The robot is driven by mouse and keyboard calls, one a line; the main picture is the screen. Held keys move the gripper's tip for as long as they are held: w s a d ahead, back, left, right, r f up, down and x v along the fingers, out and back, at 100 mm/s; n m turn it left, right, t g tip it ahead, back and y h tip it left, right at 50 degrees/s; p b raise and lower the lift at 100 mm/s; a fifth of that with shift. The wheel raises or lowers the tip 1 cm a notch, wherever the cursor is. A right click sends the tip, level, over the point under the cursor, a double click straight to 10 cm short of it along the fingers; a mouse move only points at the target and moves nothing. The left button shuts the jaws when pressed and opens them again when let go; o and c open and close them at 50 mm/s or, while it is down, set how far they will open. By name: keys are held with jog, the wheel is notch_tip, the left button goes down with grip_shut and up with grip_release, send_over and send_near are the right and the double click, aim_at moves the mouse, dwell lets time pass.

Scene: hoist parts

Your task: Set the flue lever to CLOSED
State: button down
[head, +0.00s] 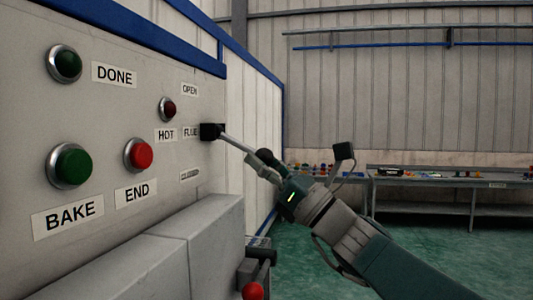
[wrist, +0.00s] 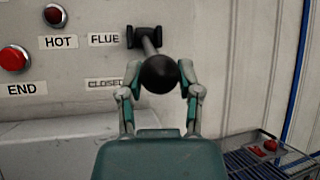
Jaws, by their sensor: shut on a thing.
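The flue lever has a black pivot block (head: 212,131) on the grey panel, beside the FLUE label (head: 190,132). Its metal shaft (head: 238,144) sticks out from the panel and slopes down to the right in the head view. In the wrist view its round black knob (wrist: 158,74) sits between the fingers of my gripper (wrist: 160,78), which is shut on it. My gripper also shows in the head view (head: 268,164). The OPEN label (head: 190,90) is above the pivot. The CLOSED label (head: 190,175) is below it, small and hard to read in the head view.
The panel carries a green BAKE button (head: 70,166), a red END button (head: 139,155), a green DONE lamp (head: 65,63) and a dark red HOT lamp (head: 168,109). A grey ledge (head: 180,235) juts out below. A red-knobbed handle (head: 253,291) is low down. Workbenches (head: 430,180) stand behind.

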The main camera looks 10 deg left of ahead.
jog(key=shift+a+f+t, duration=0.1)
jog(key=shift+f+t, duration=0.1)
jog(key=shift+t, duration=0.1)
jog(key=shift+c, duration=1.4)
grip_release()
jog(key=shift+a, duration=0.1)
jog(key=v, duration=1.2)
jog(key=shift+w+f, duration=0.2)
jog(key=shift+f, duration=0.05)
jog(key=shift+a, duration=0.15)
